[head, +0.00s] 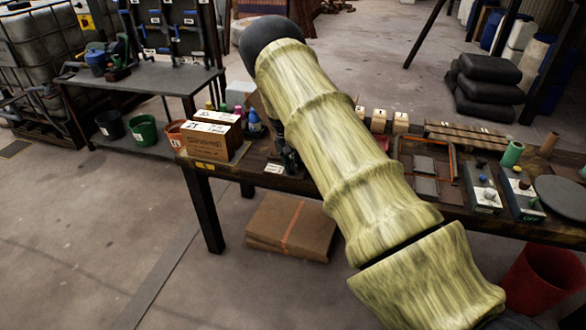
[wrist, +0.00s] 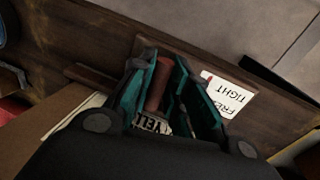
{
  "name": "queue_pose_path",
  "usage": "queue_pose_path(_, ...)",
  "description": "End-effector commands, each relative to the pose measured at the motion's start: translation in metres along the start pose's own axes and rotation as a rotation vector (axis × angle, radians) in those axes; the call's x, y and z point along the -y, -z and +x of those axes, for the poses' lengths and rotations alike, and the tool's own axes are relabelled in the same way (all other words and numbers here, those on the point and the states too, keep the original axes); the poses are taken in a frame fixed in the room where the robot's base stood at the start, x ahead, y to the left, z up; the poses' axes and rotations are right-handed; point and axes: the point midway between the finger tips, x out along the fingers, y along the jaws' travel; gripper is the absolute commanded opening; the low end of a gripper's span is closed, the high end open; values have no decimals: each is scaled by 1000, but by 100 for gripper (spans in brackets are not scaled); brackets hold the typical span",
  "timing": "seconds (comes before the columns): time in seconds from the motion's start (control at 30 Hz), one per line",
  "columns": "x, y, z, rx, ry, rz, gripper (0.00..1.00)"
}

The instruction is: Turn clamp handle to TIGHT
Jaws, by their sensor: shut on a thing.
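My gripper (wrist: 163,68) shows in the wrist view with its teal fingers on both sides of a reddish-brown clamp handle (wrist: 159,88). It is shut on this handle. A white card (wrist: 229,96) with the words FREE and TIGHT, seen upside down, lies just right of the fingers. A partly hidden label (wrist: 151,128) reading "YELL" shows below the handle between the fingers. In the head view my own arm covers the middle, and the handle cannot be made out there. The white card (head: 274,168) shows at the table's front edge. Which word the handle points to is unclear.
On the dark wooden table, labelled cardboard boxes (head: 215,137) stand left of the card, with small coloured bottles (head: 254,126) behind. An orange-edged tray (head: 428,165) and control boxes (head: 481,190) stand right of my arm. A flat carton (head: 291,225) lies on the floor below.

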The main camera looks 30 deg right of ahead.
Motion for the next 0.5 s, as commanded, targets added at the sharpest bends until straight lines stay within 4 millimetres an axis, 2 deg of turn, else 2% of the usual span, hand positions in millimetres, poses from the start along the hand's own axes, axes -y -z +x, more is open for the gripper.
queue_pose_path(0.5, -1, 0, -1, 17, -1, 84, 0)
